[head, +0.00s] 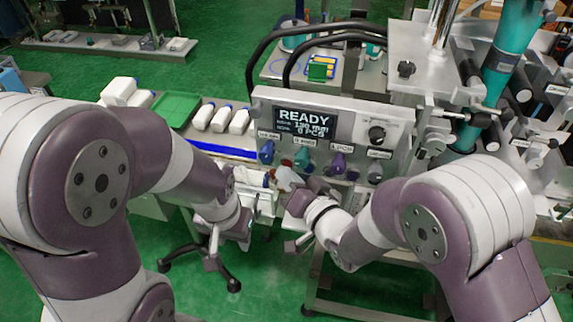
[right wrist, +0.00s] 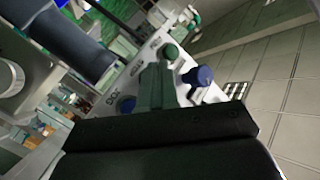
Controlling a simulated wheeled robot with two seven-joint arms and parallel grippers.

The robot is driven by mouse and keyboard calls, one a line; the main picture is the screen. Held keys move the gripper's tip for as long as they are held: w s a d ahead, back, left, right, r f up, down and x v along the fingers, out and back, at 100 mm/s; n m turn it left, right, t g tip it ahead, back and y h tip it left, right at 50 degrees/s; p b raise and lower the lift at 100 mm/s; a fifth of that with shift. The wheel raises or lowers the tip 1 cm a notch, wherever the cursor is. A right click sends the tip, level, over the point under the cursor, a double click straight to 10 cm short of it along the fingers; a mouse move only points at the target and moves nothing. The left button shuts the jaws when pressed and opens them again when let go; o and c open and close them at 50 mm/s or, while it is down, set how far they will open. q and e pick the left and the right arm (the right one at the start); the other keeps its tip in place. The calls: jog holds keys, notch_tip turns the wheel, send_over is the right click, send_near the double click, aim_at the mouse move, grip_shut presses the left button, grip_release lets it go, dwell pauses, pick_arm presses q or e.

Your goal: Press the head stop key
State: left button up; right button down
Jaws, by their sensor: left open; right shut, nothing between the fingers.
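The control panel (head: 300,130) has a display reading READY. Below the display is a row of labelled knob-like keys: a blue one (head: 266,151), a teal one (head: 302,158), a purple one (head: 338,161) and a grey one (head: 375,172). The labels are too small to read, so I cannot tell which is the head stop key. My right gripper (head: 287,186) is shut and empty, low in front of the panel. In the right wrist view its closed fingers (right wrist: 156,86) overlap the panel near a green knob (right wrist: 170,51) and a blue knob (right wrist: 198,76); contact is unclear. My left gripper (head: 225,252) is open, lower left of the panel.
White bottles (head: 221,119) and a green tray (head: 170,108) lie on the bench left of the panel. Black cables (head: 262,58) arch behind it. A steel column and a teal cylinder (head: 508,50) stand at the right.

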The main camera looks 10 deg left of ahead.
jog(key=shift+s, duration=0.75)
jog(key=shift+s, duration=0.1)
jog(key=s, duration=0.4)
jog(key=shift+s+a, duration=0.1)
jog(key=shift+s, duration=0.25)
dwell(0.3)
